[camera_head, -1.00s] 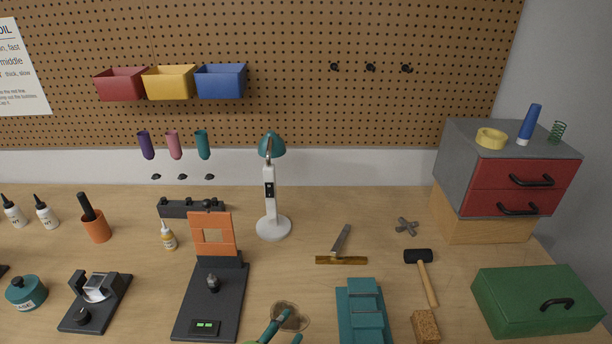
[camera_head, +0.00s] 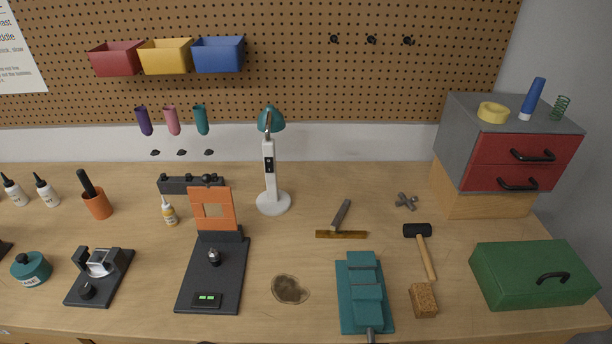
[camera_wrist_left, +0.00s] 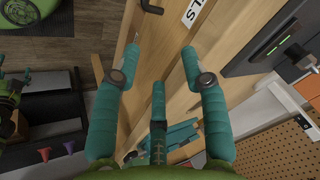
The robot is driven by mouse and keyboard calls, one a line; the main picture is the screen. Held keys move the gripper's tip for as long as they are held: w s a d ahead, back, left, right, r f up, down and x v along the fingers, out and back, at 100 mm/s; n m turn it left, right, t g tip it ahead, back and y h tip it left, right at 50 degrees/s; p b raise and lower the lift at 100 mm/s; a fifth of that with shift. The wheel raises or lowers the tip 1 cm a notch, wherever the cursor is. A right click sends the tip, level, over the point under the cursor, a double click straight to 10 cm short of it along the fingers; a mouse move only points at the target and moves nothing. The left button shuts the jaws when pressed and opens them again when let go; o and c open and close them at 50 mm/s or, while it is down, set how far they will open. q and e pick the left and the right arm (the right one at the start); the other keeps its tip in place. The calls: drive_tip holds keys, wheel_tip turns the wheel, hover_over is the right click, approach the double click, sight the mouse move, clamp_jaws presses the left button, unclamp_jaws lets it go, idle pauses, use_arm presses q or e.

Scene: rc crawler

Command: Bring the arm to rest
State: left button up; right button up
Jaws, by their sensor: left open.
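My left gripper (camera_wrist_left: 160,58) shows in the left wrist view. Its teal fingers stand apart with nothing between them. The gripper is in front of light wooden boards, with a dark handle (camera_wrist_left: 151,6) and a white label (camera_wrist_left: 192,13) near the top of that view. No arm or gripper shows in the head view, so my right gripper is not seen.

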use_arm(q)
drive_tip(key=s+a+f+n+g, duration=0.2)
drive_tip(key=s+a+f+n, duration=0.2)
drive_tip(key=s+n, duration=0.2)
wheel_tip(320, 180, down, 22)
drive_tip(key=s+g, duration=0.1)
drive_tip(key=s, duration=0.1)
drive_tip(key=s+a+f+g+b, duration=0.1)
drive_tip(key=s+a+f, duration=0.1)
drive_tip(key=s+f, duration=1.2)
drive_tip(key=shift+s+a+f+y, duration=0.25)
drive_tip(key=shift+s+f+y, duration=0.1)
drive_tip(key=shift+f, duration=0.2)
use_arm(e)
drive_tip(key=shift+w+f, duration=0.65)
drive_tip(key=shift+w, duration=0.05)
